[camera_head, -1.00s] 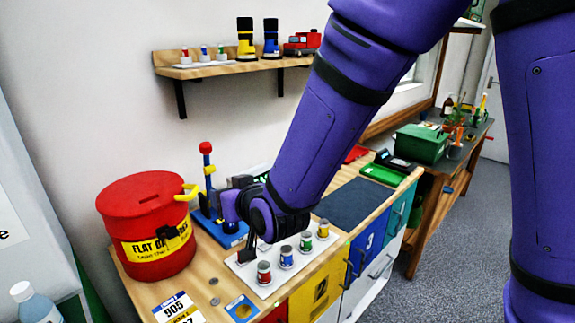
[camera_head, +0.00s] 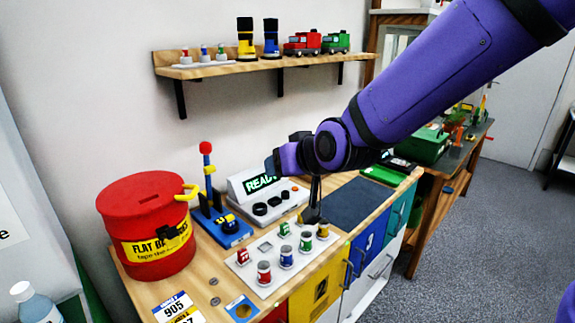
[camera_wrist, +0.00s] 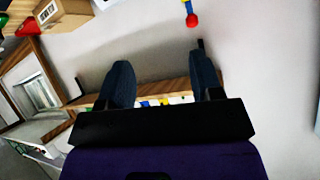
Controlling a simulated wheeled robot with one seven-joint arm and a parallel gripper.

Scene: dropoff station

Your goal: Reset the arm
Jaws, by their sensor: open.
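My purple arm reaches in from the upper right in the head view. My gripper (camera_head: 312,205) hangs over the worktop, near the white tray of small cans. In the wrist view, the two dark fingers of my gripper (camera_wrist: 162,85) stand apart with nothing between them. In the head view, the part of my gripper nearest the tray is small and dark, so its exact gap to the cans cannot be told.
A red bin (camera_head: 150,210) stands on the worktop's left. A blue-based lever (camera_head: 222,228) and a box reading READY (camera_head: 262,195) are behind the white tray (camera_head: 262,286). A green box (camera_head: 425,143) is at right.

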